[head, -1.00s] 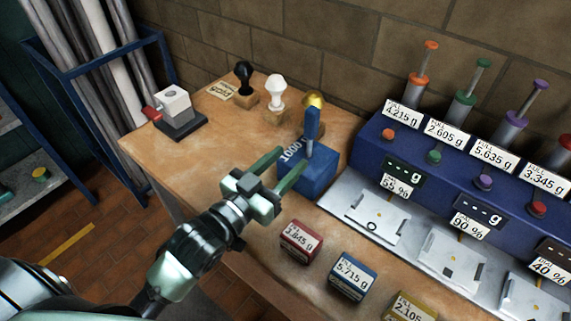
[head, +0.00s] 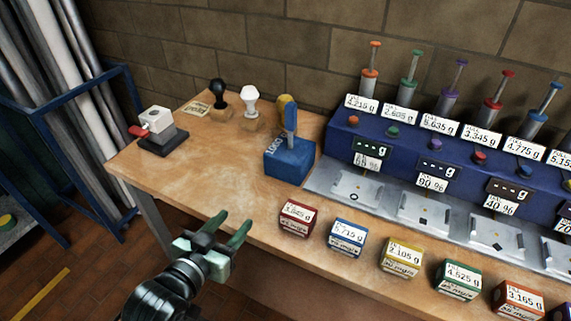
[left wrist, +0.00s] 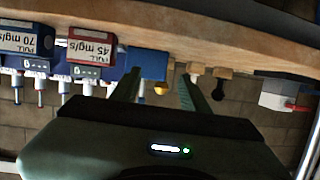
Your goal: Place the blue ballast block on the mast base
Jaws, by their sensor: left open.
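The blue ballast block (head: 289,160), marked 1000 with an upright blue handle, stands on the wooden bench near its middle. It also shows in the left wrist view (left wrist: 148,62), which is upside down. My left gripper (head: 231,222) is open and empty at the bench's front edge, in front and to the left of the block and apart from it. Its two green fingers (left wrist: 159,80) point towards the block in the left wrist view. I cannot make out a mast base for certain. My right gripper is not in view.
A dark blue dispenser console (head: 400,150) with silver trays stands right of the block. Several small labelled boxes, such as a red one (head: 297,218), line the front edge. Stamps (head: 250,108) stand behind; a grey block with red lever (head: 160,130) stands left. Bench left-centre is clear.

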